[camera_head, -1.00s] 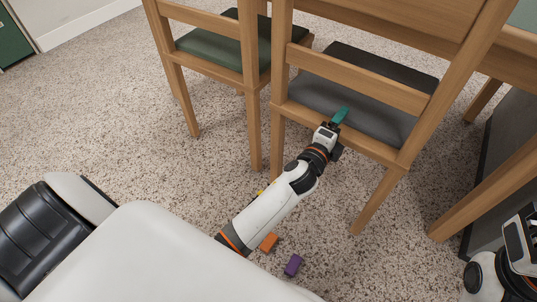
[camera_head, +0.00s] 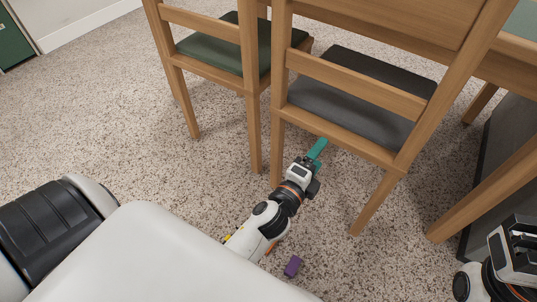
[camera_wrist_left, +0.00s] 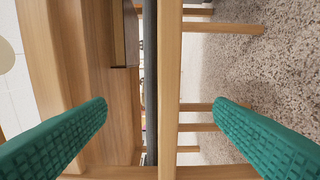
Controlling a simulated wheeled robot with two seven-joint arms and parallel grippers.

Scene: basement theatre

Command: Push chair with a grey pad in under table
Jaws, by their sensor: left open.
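The wooden chair with a grey pad (camera_head: 350,110) stands in the centre right of the head view, its backrest towards me. The wooden table (camera_head: 510,72) is beyond it. My left gripper (camera_head: 317,148) is open and empty, just on my side of the chair's rear seat rail. In the left wrist view its teal fingers (camera_wrist_left: 160,125) are apart, with the chair's wooden rail (camera_wrist_left: 170,70) and the dark pad edge (camera_wrist_left: 150,70) between them. I cannot tell whether they touch the chair. My right gripper (camera_head: 515,255) is partly in view at bottom right, its fingertips hidden.
A second chair with a green pad (camera_head: 222,48) stands to the left. A purple block (camera_head: 292,266) lies on the speckled carpet near my base. A dark grey panel (camera_head: 500,150) and a wooden leg (camera_head: 490,190) are at the right. The carpet on the left is open.

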